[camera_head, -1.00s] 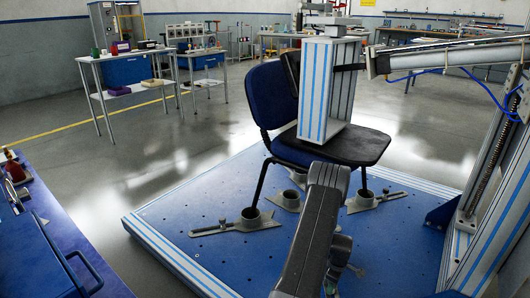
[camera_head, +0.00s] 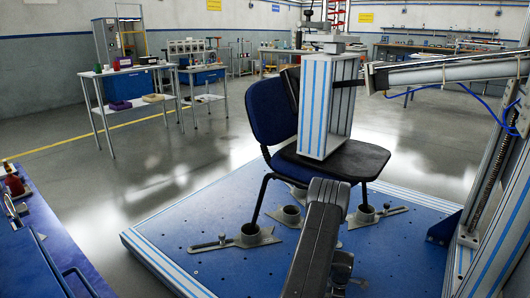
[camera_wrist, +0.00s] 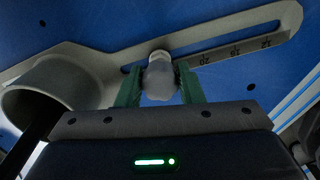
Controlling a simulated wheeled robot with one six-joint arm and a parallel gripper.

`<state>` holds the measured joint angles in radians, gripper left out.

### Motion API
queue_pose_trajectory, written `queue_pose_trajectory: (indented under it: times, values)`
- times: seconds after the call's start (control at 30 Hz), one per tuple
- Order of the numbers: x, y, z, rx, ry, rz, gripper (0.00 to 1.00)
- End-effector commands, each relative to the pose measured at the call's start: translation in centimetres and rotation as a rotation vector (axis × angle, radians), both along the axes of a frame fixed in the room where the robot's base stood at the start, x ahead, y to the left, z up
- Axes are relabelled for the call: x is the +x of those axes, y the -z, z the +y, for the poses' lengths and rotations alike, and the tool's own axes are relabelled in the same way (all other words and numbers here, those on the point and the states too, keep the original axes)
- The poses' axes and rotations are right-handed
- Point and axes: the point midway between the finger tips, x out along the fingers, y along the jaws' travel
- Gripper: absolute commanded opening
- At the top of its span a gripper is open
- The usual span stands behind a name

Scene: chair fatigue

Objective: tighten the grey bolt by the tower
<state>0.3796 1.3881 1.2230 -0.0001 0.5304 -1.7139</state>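The grey bolt (camera_wrist: 160,80) has a rounded head and a pale far end. It stands at the slot of a grey clamp plate (camera_wrist: 115,55) in the wrist view. My gripper (camera_wrist: 160,84) has green fingers on both sides of the bolt, with no clear gap, and looks shut on it. In the head view my arm hides this bolt and my fingertips. The tower (camera_head: 492,165), a tall upright with a screw, stands at the right edge of the blue platform (camera_head: 215,270).
A grey cup (camera_wrist: 55,92) around a dark chair leg stands left of my gripper. The blue chair (camera_head: 270,115) carries a striped block (camera_head: 316,110) on its seat. Other clamp plates (camera_head: 235,240) lie on the platform. A blue bench (camera_head: 45,240) is at the left.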

Motion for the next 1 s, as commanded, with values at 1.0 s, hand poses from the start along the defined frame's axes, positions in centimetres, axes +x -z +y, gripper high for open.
queue_pose_trajectory:
  times: [1.0]
  values:
    - [0.0,0.0,0.0,0.0,0.374,0.0,0.08]
